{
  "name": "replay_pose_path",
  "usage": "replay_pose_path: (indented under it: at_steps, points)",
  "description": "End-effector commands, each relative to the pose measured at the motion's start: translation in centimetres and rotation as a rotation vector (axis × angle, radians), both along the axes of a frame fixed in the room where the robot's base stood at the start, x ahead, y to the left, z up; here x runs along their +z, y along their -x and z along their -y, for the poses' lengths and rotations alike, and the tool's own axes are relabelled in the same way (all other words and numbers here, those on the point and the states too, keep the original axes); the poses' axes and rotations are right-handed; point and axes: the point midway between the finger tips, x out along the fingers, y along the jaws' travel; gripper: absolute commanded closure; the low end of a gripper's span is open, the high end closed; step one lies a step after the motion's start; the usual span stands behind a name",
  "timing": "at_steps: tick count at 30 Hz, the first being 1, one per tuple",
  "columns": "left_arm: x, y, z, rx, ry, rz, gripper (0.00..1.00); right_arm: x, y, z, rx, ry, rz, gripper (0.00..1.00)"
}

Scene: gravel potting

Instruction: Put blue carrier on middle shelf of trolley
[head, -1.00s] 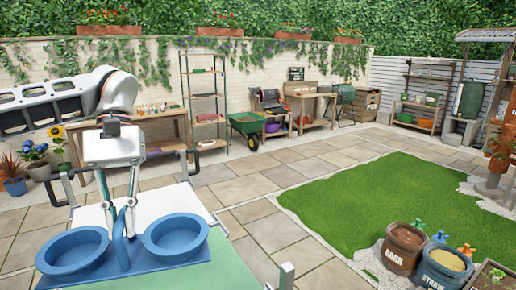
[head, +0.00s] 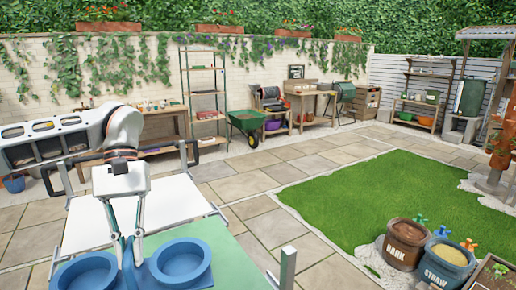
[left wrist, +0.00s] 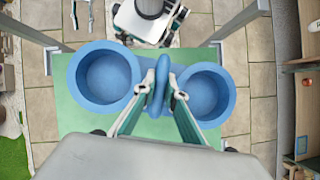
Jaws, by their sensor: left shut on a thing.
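The blue carrier (head: 181,262) has two round cups joined by a middle handle. In the left wrist view both cups of the carrier (left wrist: 103,84) are empty. My left gripper (head: 130,250) is shut on its upright handle, and its fingertips (left wrist: 163,80) close on the handle between the cups. The trolley has a white surface (head: 135,212) and a green surface (head: 225,252), with grey posts (head: 288,265). The carrier is over the green surface; I cannot tell whether it touches. Its near edge is cut off in the head view. My right gripper is not in view.
Dark handles (head: 55,180) stick up at the trolley's far side. Paved floor surrounds it, with a lawn (head: 380,200) to the right. Bark and straw sacks (head: 405,245) stand at the lawn's near edge. A potting bench (head: 160,135) and shelf rack (head: 205,95) line the wall.

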Motion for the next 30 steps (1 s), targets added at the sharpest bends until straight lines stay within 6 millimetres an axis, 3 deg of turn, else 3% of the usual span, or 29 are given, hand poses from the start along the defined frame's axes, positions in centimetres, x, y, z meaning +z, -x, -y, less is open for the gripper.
replay_pose_path:
  at_steps: [3, 7, 13, 20, 30]
  points:
    - [2.1, 0.0, 0.0, 0.000, 0.000, -0.001, 1.00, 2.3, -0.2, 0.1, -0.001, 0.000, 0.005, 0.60]
    - [3.9, 0.0, 0.0, 0.000, 0.001, -0.002, 1.00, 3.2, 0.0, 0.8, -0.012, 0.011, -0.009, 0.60]
    - [8.2, -0.1, 0.0, 0.000, -0.001, 0.005, 1.00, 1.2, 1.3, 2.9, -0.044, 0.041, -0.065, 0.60]
    - [12.5, -0.1, 0.0, 0.001, -0.001, 0.003, 1.00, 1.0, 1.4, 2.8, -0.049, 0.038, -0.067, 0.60]
    - [4.2, 0.0, -0.1, -0.003, -0.003, -0.001, 1.00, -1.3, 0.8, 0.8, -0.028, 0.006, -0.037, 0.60]
